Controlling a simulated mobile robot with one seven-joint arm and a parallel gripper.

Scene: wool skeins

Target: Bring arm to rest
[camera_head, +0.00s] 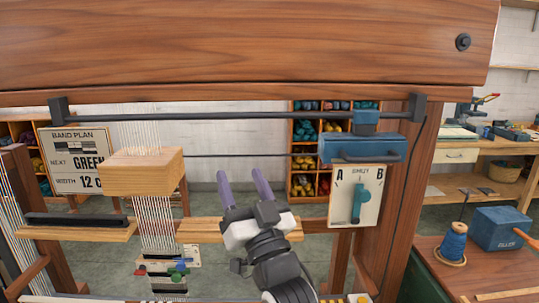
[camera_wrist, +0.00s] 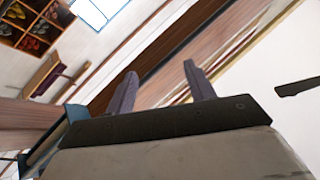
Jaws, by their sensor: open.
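My gripper (camera_head: 243,188) is raised in front of the wooden loom frame (camera_head: 250,42), right of the loom's middle. Its two purple-grey fingers stand apart with nothing between them. They also show spread and empty in the wrist view (camera_wrist: 160,88). My arm comes up from the bottom of the head view and points up and away. The gripper is left of the A/B selector panel (camera_head: 344,212), with a visible gap between them in the picture.
A wooden block (camera_head: 141,172) with hanging warp threads and a band plan sign (camera_head: 78,158) are at left. A blue carriage (camera_head: 360,148) sits on the rail at right. A blue spool (camera_head: 453,242) and blue box (camera_head: 500,230) stand on the right bench.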

